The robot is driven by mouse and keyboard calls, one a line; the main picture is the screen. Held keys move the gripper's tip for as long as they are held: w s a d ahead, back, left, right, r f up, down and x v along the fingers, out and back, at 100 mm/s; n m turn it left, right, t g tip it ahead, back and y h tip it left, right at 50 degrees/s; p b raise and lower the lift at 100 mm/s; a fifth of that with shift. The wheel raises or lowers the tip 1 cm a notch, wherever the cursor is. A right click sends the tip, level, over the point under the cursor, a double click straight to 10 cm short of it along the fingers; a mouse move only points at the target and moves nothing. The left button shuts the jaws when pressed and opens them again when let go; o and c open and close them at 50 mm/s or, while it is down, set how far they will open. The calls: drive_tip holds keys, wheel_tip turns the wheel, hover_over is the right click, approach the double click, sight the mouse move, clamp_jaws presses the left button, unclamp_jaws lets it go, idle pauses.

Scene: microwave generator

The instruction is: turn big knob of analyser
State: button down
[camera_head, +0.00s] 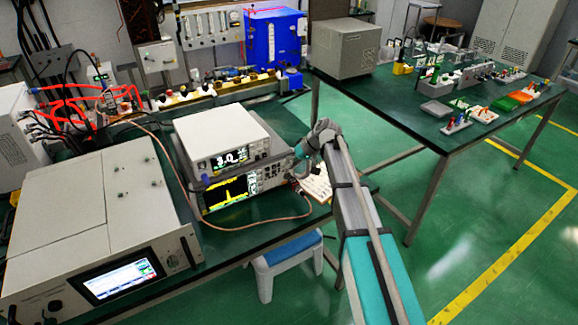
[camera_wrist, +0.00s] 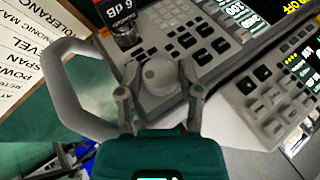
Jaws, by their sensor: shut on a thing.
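The analyser (camera_head: 230,190) is the lower instrument of a stack on the green table, with a yellow trace on its dark screen. Its big knob (camera_wrist: 157,73) is pale grey and round, and shows in the wrist view on the front panel beside several buttons. My gripper (camera_wrist: 157,84) has one finger on each side of the knob and is shut on it. In the head view my gripper (camera_head: 300,155) is at the right end of the analyser's front, and the knob is hidden there. The analyser's curved grey handle (camera_wrist: 72,90) stands left of my fingers.
A white instrument (camera_head: 220,135) rests on the analyser. A dark connector marked 6 dB (camera_wrist: 122,22) is close above the knob. A cable (camera_head: 255,226) loops in front of the analyser. A printed sheet (camera_head: 316,183) lies to its right. A blue-topped stool (camera_head: 288,248) stands below.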

drive_tip(key=shift+c, duration=1.6)
unclamp_jaws()
drive_tip(key=shift+a, duration=0.1)
drive_tip(key=shift+o, duration=0.3)
drive_tip(key=shift+s, duration=0.1)
drive_tip(key=s+d+r+m+h+p, duration=0.1)
drive_tip(key=s+d+m+h+p, duration=0.4)
drive_tip(key=s+d, duration=1.7)
drive_tip(key=s+h, duration=0.2)
drive_tip(key=s, duration=0.2)
drive_tip(key=shift+h, duration=0.4)
drive_tip(key=shift+d+r, duration=0.1)
